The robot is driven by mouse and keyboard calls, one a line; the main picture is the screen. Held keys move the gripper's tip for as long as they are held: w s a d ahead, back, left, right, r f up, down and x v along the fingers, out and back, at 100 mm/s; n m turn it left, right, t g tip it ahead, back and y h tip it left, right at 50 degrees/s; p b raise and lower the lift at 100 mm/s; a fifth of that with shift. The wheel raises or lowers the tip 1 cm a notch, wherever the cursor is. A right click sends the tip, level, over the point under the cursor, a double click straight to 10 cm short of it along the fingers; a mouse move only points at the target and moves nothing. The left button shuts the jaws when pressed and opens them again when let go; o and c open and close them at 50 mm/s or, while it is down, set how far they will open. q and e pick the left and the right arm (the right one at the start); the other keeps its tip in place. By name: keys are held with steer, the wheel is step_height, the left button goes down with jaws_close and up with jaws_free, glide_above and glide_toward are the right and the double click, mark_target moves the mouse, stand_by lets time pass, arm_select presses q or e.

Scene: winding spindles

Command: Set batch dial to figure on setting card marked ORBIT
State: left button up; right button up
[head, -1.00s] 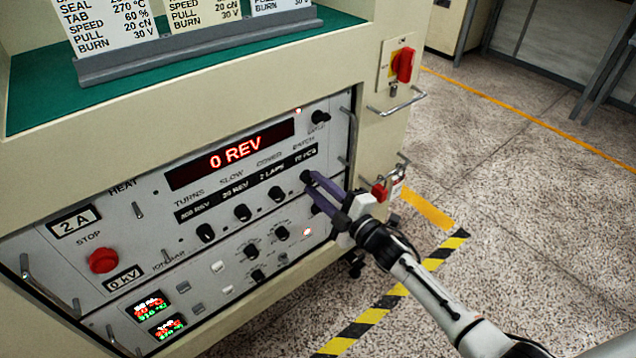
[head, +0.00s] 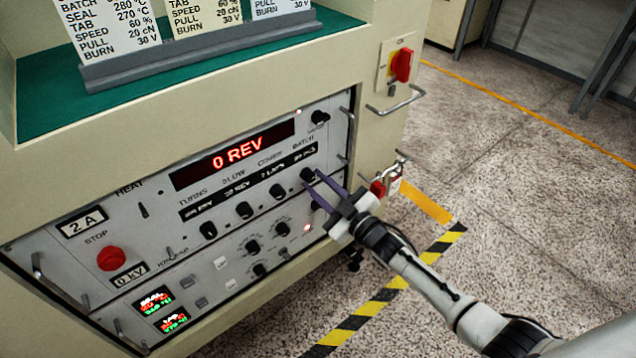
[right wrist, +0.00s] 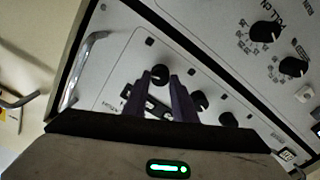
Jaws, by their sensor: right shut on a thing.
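The batch dial (head: 307,174) is the rightmost black knob in the row under the small readouts on the grey panel. Its readout (head: 303,153), below the word BATCH, is blurred and I cannot read its figure. My right gripper (head: 316,184) has its purple fingers on either side of this dial and is shut on it. The right wrist view shows the dial (right wrist: 160,73) between the fingertips. My left gripper is out of view.
Other knobs sit left of and below the batch dial, with a small switch knob (head: 319,117) above. A red stop button (head: 110,259), metal handles (head: 398,102) and a red lockout padlock (head: 378,187) are around the panel.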

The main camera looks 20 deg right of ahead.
stand_by(0.5)
steer(key=o, duration=1)
steer(key=shift+o, duration=0.2)
steer(key=shift+s+d, duration=0.2)
steer(key=shift+s, duration=0.3)
arm_select(q)
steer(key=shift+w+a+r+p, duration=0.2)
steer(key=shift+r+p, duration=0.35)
steer(key=shift+p, duration=0.8)
arm_select(e)
steer(key=v, duration=0.9)
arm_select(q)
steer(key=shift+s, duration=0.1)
arm_select(e)
steer(key=shift+s, duration=0.15)
